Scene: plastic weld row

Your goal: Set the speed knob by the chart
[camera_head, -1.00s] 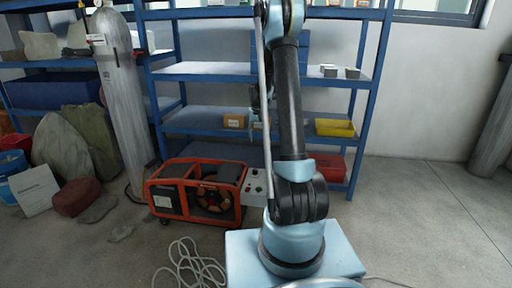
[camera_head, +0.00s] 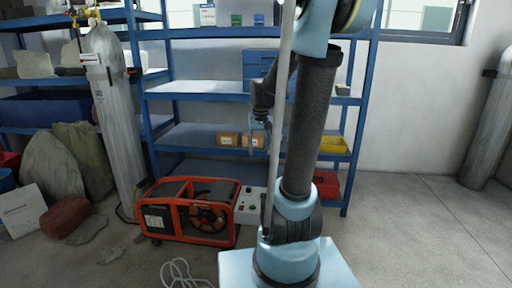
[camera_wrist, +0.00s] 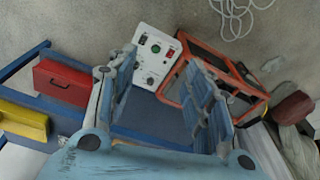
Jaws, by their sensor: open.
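A pale control box (camera_head: 250,206) stands on the floor beside a red-framed machine (camera_head: 190,210). In the wrist view the box (camera_wrist: 150,68) shows its face with a green round part, a red switch and small dark controls. I cannot tell which one is the speed knob. A white printed card (camera_head: 22,211) leans at the far left; its print is too small to read, and I cannot tell if it is the chart. My gripper (camera_head: 260,135) is open and empty, above the box and apart from it. In the wrist view its blue fingers (camera_wrist: 161,65) stand either side of the box.
A blue shelf (camera_head: 200,89) stands behind, with small cardboard boxes (camera_head: 228,139), a yellow bin (camera_head: 333,145) and a red case (camera_wrist: 62,83). A grey gas cylinder (camera_head: 115,125) and rocks (camera_head: 65,216) are at left. A white cable (camera_head: 178,275) lies on the floor.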

